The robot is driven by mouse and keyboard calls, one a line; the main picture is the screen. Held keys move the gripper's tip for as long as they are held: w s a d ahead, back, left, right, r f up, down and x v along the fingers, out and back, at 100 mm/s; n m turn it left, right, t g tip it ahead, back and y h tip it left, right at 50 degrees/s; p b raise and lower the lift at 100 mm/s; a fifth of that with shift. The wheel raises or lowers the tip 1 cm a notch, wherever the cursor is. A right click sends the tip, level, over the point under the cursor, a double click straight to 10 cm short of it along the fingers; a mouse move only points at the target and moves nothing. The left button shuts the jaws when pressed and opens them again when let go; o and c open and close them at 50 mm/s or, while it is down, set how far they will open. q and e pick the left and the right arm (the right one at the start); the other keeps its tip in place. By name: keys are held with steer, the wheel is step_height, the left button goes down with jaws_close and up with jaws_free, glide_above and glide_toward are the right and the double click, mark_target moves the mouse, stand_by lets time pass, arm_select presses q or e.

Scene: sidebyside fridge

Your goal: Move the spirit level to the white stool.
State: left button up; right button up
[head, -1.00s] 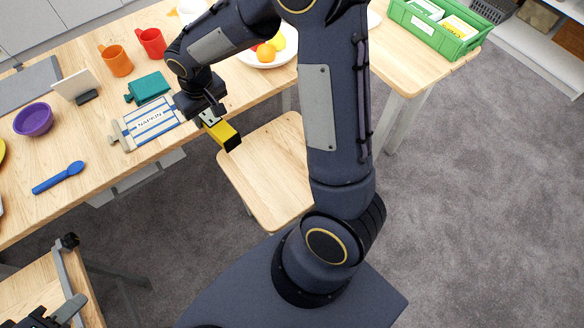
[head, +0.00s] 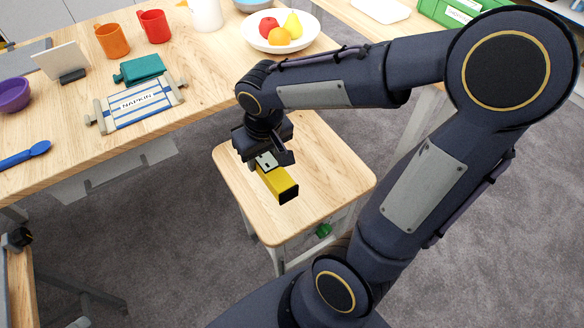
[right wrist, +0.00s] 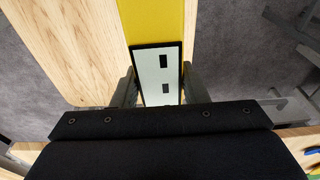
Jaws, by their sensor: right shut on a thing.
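The yellow spirit level (head: 278,184) is in my right gripper (head: 267,161), which is shut on its pale end. In the head view it appears over the wooden seat of the white stool (head: 335,170); I cannot tell how high above the seat it is. In the right wrist view the yellow level (right wrist: 157,20) runs away from between the fingers of the gripper (right wrist: 158,88), with part of the stool seat (right wrist: 75,50) to its left. The stool has a light wood top and pale legs. My left gripper is not in view.
The seat's right part is bare. Grey carpet surrounds the stool.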

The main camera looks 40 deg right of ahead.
mark_target(274, 164)
steer(key=s, duration=0.3)
steer(key=shift+s+d, duration=0.2)
steer(key=shift+d, duration=0.1)
steer(key=shift+s+d+f, duration=0.2)
steer(key=shift+s+d, duration=0.05)
steer(key=w+d+f+b, duration=0.1)
steer(key=d+f, duration=0.2)
steer(key=d, duration=0.1)
steer(key=w+d+f+b, duration=0.1)
steer(key=w+d+f, duration=0.1)
steer(key=d+f, duration=0.1)
steer(key=w+d+f+b, duration=0.1)
steer(key=d+f, duration=0.2)
steer(key=d, duration=0.2)
steer(key=shift+w, duration=0.25)
steer(key=shift+d+f, duration=0.25)
steer(key=shift+f, duration=0.05)
step_height(274, 164, down, 3)
steer(key=shift+w+d+f+b, duration=0.1)
steer(key=shift+d+b, duration=0.05)
steer(key=shift+b, duration=0.55)
